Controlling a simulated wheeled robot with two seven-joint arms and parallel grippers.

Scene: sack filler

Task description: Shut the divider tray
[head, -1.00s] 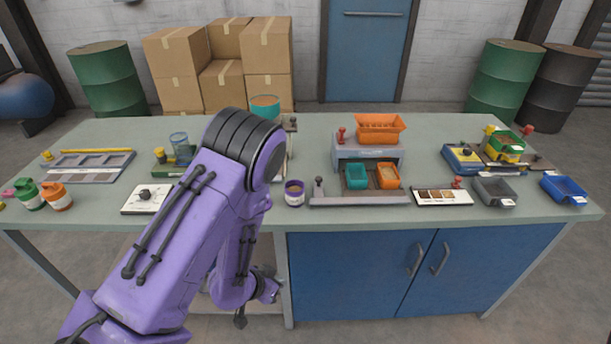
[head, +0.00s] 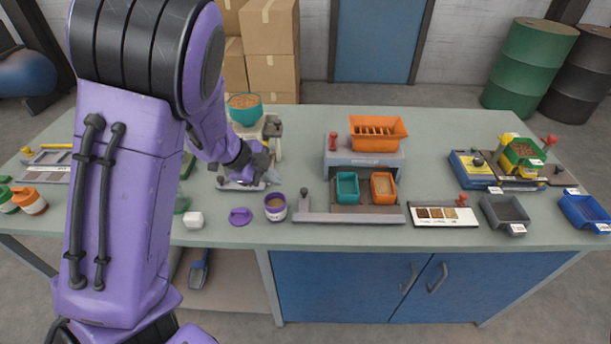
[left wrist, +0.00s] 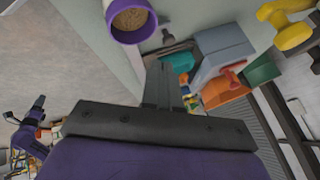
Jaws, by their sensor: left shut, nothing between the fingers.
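The divider tray (head: 352,214) is a flat grey tray with a long front bar and a dark knob (head: 304,194) near its left end. It sticks out from the grey divider housing (head: 362,160), under an orange slotted hopper (head: 378,133). A teal bin (head: 347,188) and an orange bin (head: 383,188) stand on it. My left gripper (head: 268,165) is over the table left of the tray, apart from it, partly hidden by my arm. In the left wrist view its fingers (left wrist: 166,84) are shut and empty. My right gripper cannot be made out clearly.
A purple cup (head: 275,207) of grain and a purple lid (head: 240,216) lie between my left arm and the tray. A sample card (head: 443,213) lies right of the tray, with a grey bin (head: 504,213) beyond. A teal bowl (head: 245,108) stands behind my gripper.

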